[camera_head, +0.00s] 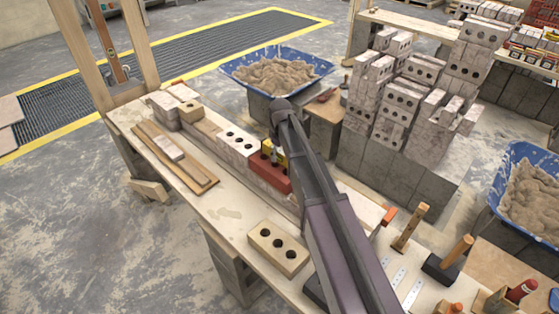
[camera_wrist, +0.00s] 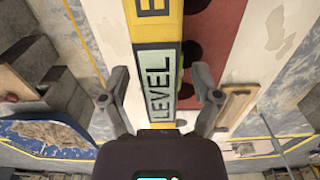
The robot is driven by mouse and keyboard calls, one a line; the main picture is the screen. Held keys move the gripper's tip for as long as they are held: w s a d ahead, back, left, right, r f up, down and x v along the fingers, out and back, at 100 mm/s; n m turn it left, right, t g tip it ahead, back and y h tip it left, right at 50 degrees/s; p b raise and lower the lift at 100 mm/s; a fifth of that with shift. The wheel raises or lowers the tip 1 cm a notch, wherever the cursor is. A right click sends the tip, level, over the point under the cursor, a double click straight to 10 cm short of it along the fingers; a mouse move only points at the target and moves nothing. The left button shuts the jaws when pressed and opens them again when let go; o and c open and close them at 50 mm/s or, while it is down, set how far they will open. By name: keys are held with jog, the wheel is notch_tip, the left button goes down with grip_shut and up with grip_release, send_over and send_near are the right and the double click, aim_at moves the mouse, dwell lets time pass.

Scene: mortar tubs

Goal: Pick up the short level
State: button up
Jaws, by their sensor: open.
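The short level (camera_wrist: 160,85) is yellow with a pale label reading LEVEL in the wrist view. It lies between the two open fingers of my gripper (camera_wrist: 161,78), with a gap on each side. Under and beside it is a red holed brick (camera_wrist: 212,30). In the head view a small yellow part of the level (camera_head: 268,146) shows by the red brick (camera_head: 268,174) on the brick row. My arm hides the rest of it and most of my gripper.
A white holed brick (camera_head: 238,142) stands left of the red one, and a tan brick (camera_head: 278,247) lies on the bench front. Hammers (camera_head: 410,228) lie at right. A blue tub (camera_head: 310,62) of mortar and stacked bricks (camera_head: 385,85) stand behind.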

jog(key=shift+f, duration=0.5)
grip_shut()
dwell(0.3)
